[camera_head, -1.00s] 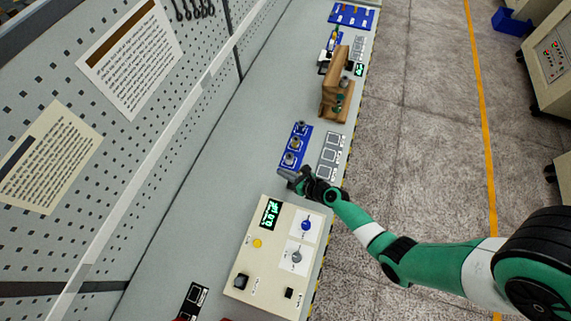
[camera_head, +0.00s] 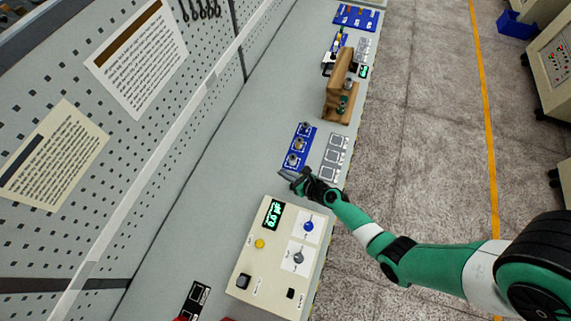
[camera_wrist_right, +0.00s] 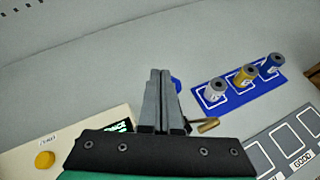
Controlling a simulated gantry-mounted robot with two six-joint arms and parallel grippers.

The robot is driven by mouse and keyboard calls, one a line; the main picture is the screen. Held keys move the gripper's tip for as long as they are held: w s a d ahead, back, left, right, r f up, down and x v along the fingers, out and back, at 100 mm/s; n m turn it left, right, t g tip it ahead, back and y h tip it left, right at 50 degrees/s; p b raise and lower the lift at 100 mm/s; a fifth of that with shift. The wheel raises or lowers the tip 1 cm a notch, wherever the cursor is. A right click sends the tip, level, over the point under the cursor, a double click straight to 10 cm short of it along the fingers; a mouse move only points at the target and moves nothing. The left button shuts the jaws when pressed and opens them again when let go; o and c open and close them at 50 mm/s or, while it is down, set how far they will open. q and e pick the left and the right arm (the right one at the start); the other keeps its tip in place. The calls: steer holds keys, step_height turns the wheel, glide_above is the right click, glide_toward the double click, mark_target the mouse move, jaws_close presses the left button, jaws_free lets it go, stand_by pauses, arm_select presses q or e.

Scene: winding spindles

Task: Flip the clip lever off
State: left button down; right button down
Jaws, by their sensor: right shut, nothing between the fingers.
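My right gripper (camera_head: 286,175) is above the bench, between the blue spindle mat and the cream control box. It is shut and empty; in the right wrist view its two grey fingers (camera_wrist_right: 160,75) lie together. I cannot make out a clip lever for certain. A short brass rod (camera_wrist_right: 208,125) shows just right of the fingers in the wrist view, partly hidden by the gripper body. A small blue part (camera_wrist_right: 177,85) shows behind the fingers. A wooden fixture (camera_head: 338,95) with green and metal parts stands farther along the bench. My left gripper is not in view.
The blue mat (camera_head: 289,166) holds three spindles, grey, yellow and blue in the wrist view. A grey marked tray (camera_head: 334,158) lies beside it. The cream control box (camera_head: 250,285) has a lit display, knobs and buttons. The bench left of the mat is bare.

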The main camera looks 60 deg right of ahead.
steer(key=s+a+r+p, duration=0.1)
steer(key=a+r+p, duration=0.1)
steer(key=r, duration=0.3)
steer(key=s+a+r+p, duration=0.2)
steer(key=r+p, duration=0.1)
steer(key=r, duration=0.3)
steer(key=shift+s+r+p, duration=0.2)
steer(key=shift+r+p, duration=0.1)
steer(key=shift+a, duration=0.15)
